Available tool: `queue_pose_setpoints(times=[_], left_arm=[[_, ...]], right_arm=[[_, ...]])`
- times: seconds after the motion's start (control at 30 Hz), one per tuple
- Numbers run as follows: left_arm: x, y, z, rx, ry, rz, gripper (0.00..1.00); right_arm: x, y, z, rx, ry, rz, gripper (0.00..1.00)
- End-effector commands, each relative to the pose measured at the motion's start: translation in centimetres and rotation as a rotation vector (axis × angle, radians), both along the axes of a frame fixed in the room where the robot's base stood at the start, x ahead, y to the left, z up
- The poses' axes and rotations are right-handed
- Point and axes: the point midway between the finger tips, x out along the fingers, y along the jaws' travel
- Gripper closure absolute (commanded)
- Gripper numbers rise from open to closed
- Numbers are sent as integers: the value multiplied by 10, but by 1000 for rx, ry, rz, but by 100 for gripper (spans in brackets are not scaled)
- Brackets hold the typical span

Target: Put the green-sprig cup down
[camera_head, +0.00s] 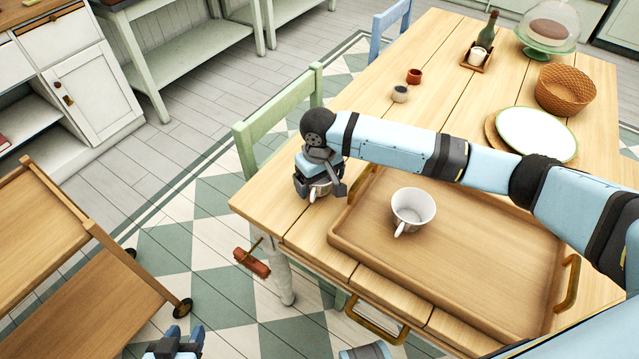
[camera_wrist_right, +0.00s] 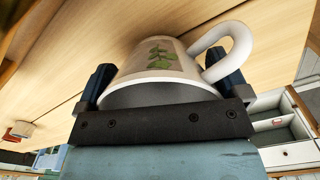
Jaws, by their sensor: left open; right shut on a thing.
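The green-sprig cup (camera_wrist_right: 160,68) is white with a green leaf picture. It fills the right wrist view, its handle towards the right. My right gripper (camera_head: 319,190) is shut on the cup at the table's left corner, left of the tray. In the head view the gripper hides most of the cup. I cannot tell whether the cup touches the table. My left gripper (camera_head: 174,342) is open at the bottom edge of the head view, away from the table.
The wooden table (camera_head: 290,215) holds a tray (camera_head: 470,275) with another white cup (camera_head: 413,210) on it. Two small pots, a plate (camera_head: 537,133), a wicker basket (camera_head: 566,89) and a cake stand (camera_head: 545,38) stand further back. A green chair (camera_head: 275,115) is at the left side.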

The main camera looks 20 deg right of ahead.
Motion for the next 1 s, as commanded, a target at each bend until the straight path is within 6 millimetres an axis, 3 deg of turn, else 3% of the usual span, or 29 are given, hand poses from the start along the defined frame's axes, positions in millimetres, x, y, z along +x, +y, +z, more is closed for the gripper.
queue_pose_setpoints(times=[0.1, 0.43, 0.47, 0.5, 0.77, 1.0], left_arm=[[0, 0, -1, 1, -3, -2, 58], [0, 0, 4, 3, -6, -4, 58], [0, 0, 4, 2, -6, -3, 58], [0, 0, 3, 2, -6, -4, 58], [-1, 0, -2, 3, -2, -3, 58], [-1, 0, 7, 1, 1, -3, 58]], right_arm=[[0, 0, -13, -1, 0, 0, 35], [0, 0, -14, 1, 0, 0, 35], [0, 0, -15, 1, 0, 1, 5], [0, 0, -15, 1, 0, 1, 0], [0, 0, -14, 0, -1, 0, 0], [1, 0, 25, 2, -1, 0, 0]])
